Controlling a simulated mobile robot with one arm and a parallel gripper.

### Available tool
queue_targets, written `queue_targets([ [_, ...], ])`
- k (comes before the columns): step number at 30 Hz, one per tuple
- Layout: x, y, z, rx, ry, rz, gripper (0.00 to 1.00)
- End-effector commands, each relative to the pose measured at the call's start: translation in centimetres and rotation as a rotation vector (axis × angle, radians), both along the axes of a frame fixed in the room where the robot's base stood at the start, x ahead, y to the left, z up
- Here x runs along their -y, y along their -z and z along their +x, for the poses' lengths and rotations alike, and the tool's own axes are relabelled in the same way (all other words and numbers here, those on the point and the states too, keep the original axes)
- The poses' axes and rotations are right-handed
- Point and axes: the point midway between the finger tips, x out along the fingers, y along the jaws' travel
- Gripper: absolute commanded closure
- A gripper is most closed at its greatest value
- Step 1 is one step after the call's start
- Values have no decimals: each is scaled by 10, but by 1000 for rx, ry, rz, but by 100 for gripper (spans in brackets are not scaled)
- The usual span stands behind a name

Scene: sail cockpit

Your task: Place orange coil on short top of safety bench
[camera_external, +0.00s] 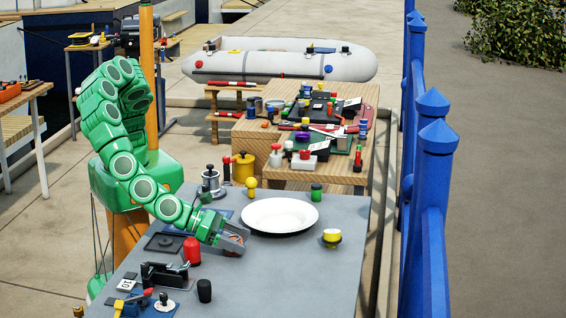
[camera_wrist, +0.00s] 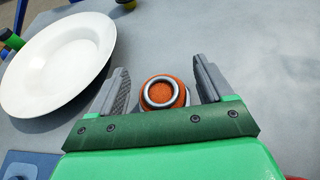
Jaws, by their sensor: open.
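An orange round piece with a grey ring on top, which I take for the orange coil (camera_wrist: 163,92), stands on the grey table (camera_external: 300,275). In the wrist view it sits between the two fingers of my gripper (camera_wrist: 160,72), with a gap visible on both sides. In the outside view my gripper (camera_external: 240,238) is low at the table, and the coil (camera_external: 232,247) is mostly hidden by the fingers. The gripper is open. A stepped wooden bench (camera_external: 250,142) stands behind the table with tools on its tops; I cannot tell whether it is the safety bench.
A white plate (camera_external: 280,215) lies just beyond my gripper. A red cylinder (camera_external: 191,251), a black one (camera_external: 204,290) and a yellow knob (camera_external: 332,237) stand nearby. Blue posts (camera_external: 432,200) line the right side. The table's front right is clear.

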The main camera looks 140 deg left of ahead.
Motion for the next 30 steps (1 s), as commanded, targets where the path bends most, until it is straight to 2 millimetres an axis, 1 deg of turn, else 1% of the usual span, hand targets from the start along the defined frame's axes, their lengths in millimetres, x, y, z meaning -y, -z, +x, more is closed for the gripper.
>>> queue_targets([
  [6,19,-9,-14,1,4,-1,20],
  [21,57,-31,-47,2,2,-1,20],
  [30,74,-40,-62,2,1,-2,20],
])
